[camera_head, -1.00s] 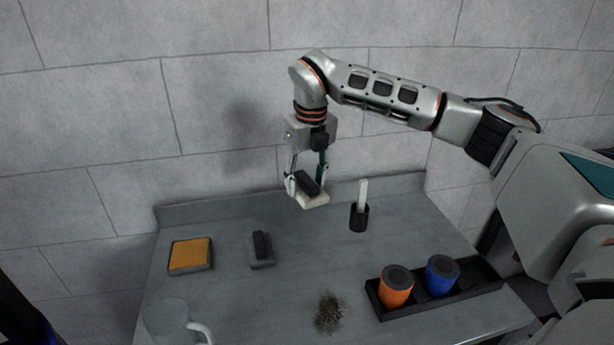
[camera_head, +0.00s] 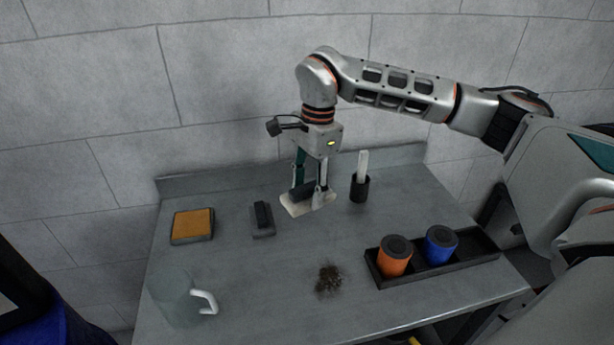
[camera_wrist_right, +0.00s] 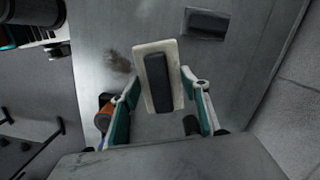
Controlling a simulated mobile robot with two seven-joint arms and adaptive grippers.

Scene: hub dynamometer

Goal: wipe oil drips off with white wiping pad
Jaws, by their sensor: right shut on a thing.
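The white wiping pad (camera_head: 296,207) has a dark handle on top, and my right gripper (camera_head: 309,192) is shut on that handle. The pad is held above the back middle of the table; it also shows in the right wrist view (camera_wrist_right: 149,62), between the fingers (camera_wrist_right: 160,90). A dark brown speckled patch (camera_head: 328,279) lies on the table's front middle, in front of the pad and apart from it. It shows blurred in the wrist view (camera_wrist_right: 118,61). I cannot tell for sure that it is the oil drips. My left gripper is not in view.
A grey block with a dark handle (camera_head: 262,220) and an orange-topped pad (camera_head: 192,225) stand at left. A clear jug (camera_head: 177,302) is front left. A dark cup with a white stick (camera_head: 360,187) is at the back. A tray (camera_head: 432,269) holds orange (camera_head: 395,257) and blue (camera_head: 440,245) canisters.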

